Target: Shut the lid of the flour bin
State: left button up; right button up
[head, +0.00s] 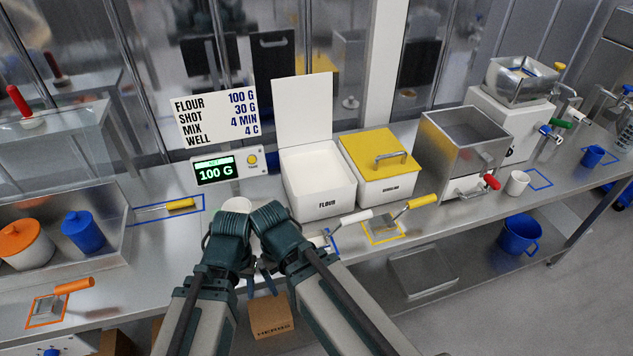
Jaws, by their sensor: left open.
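The flour bin (318,183) is a white box labelled FLOUR on the counter, with pale flour inside. Its white lid (303,108) stands open, upright at the back edge of the bin. My two arms reach up from the bottom to just left of and in front of the bin. The left gripper (257,281) is open, with its dark fingers partly hidden between the arms; I see nothing held in it. The right arm's wrist (275,228) is close beside the left one, and its jaws are hidden. Neither arm visibly touches the bin or lid.
A bin with a shut yellow lid (380,150) stands right beside the flour bin. A scale display (215,170) reading 100 G and a recipe sign (215,118) are to its left. A white-handled tool (356,217) and a yellow-handled scraper (421,201) lie in front.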

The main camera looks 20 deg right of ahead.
aim_at(303, 104)
jog(key=l, duration=0.8)
jog(key=i+l, duration=0.15)
jog(key=l, duration=0.65)
jog(key=u, duration=0.05)
